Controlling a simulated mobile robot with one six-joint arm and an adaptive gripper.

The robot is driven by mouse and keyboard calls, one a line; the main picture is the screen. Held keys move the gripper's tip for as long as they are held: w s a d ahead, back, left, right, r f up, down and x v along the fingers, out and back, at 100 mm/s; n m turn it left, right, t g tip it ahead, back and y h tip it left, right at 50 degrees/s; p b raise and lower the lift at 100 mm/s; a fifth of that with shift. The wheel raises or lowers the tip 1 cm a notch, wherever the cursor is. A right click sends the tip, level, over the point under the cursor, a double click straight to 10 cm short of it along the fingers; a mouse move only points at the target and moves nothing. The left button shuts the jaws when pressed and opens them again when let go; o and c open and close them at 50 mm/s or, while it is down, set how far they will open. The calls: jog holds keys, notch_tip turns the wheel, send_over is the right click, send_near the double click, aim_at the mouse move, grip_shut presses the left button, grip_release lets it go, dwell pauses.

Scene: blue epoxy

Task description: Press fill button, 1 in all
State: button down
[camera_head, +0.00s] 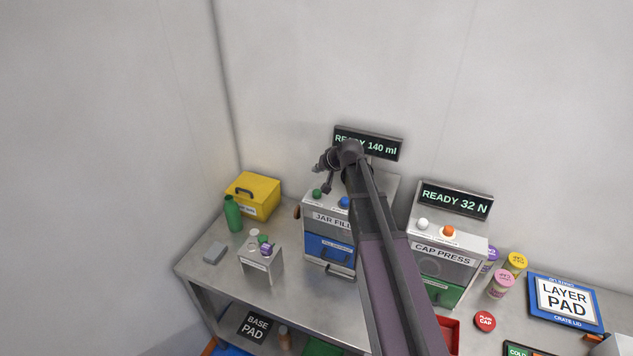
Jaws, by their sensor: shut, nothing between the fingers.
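The jar fill machine (329,221) stands on the steel bench, its label partly hidden by my arm. Its top has a green button (317,194) at the left and a blue button (344,202) to the right. I cannot read which is the fill button. A display (384,147) behind it shows 140 ml, with its first word partly covered. My gripper (327,189) is shut and empty, pointing down near the two buttons. I cannot tell its height over them or whether it touches anything.
The cap press (443,263) stands to the right, with white and orange buttons and a READY 32 N display (456,199). A small stand (260,263), green bottle (233,214) and yellow box (254,196) are at the left. Open air lies above the bench.

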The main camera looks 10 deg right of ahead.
aim_at(318, 192)
jog(key=shift+w+d+r, duration=0.1)
jog(key=shift+w+r, duration=0.35)
jog(key=shift+r, duration=0.3)
jog(key=shift+f, duration=0.1)
notch_tip(318, 192, down, 9)
jog(key=b, duration=0.8)
jog(key=shift+b, duration=0.4)
dwell(1.2)
jog(key=shift+f, duration=0.3)
jog(key=shift+f+b, duration=0.5)
jog(key=shift+b, duration=0.25)
dwell(0.9)
jog(key=shift+r, duration=0.2)
jog(key=shift+r+p, duration=0.8)
jog(key=shift+p, duration=0.2)
